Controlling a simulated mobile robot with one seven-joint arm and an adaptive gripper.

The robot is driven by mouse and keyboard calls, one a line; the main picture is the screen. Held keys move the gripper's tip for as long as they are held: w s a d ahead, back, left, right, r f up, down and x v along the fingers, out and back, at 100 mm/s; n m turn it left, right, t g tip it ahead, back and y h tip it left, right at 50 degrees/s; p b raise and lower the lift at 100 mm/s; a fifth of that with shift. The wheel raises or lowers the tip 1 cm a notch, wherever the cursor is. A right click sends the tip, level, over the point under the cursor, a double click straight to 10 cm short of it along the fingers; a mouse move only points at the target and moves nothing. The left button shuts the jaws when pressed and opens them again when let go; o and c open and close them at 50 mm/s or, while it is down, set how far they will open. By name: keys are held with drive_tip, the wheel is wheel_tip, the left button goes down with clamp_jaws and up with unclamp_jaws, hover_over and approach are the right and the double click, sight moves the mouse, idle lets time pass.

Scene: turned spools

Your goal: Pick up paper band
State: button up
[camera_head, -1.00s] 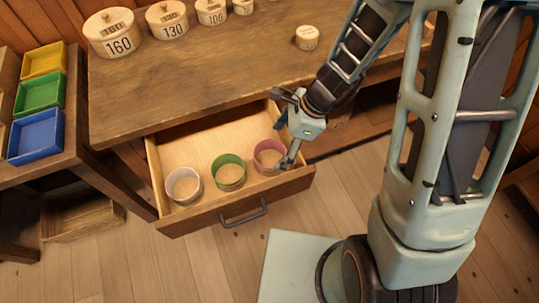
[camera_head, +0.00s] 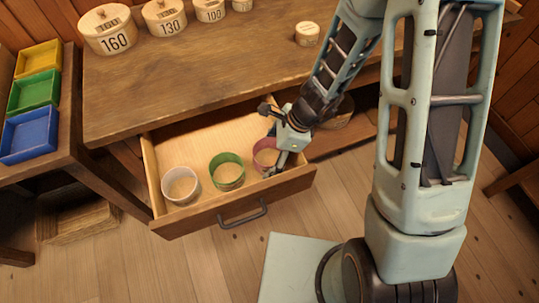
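Three round paper bands stand upright in the open drawer (camera_head: 244,206): a white one (camera_head: 181,186) at the left, a green one (camera_head: 227,171) in the middle and a pink one (camera_head: 264,153) at the right. My gripper (camera_head: 279,163) reaches down into the drawer's right end at the pink band. One grey finger overlaps the band's right side and hides part of it. I cannot tell whether it touches the band, or how far apart the fingers are. The white and green bands are clear of my gripper.
Round wooden boxes, one marked 160 (camera_head: 108,29) and one marked 130 (camera_head: 164,17), stand on the wooden bench (camera_head: 200,80). A small round box (camera_head: 308,34) stands alone at its right. Yellow, green and blue trays (camera_head: 30,134) sit at the left.

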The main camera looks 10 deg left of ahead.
drive_tip(key=c, duration=0.6)
